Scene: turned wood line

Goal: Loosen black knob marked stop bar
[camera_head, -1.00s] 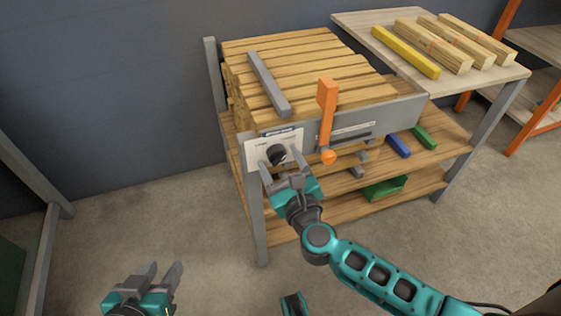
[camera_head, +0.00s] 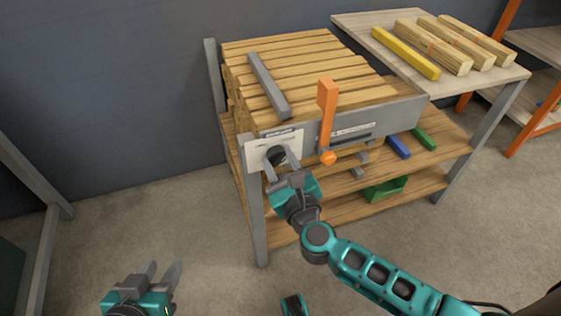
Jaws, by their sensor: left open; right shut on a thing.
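The black knob (camera_head: 276,154) sits on a white labelled plate (camera_head: 258,150) at the front left corner of the wooden rack. The label print is too small to read. My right gripper (camera_head: 280,166) is shut on the knob, a finger on each side, with its arm coming in from the lower right. A grey bar (camera_head: 268,83) lies across the stacked wood strips (camera_head: 300,62) on top of the rack. My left gripper (camera_head: 162,274) is open and empty, low at the bottom left, well away from the rack.
An orange upright lever (camera_head: 327,115) with an orange ball stands just right of the plate. Blue (camera_head: 398,146) and green (camera_head: 424,138) blocks and a green bin (camera_head: 386,188) rest on the shelves. A side table (camera_head: 350,22) holds a yellow bar and wood pieces.

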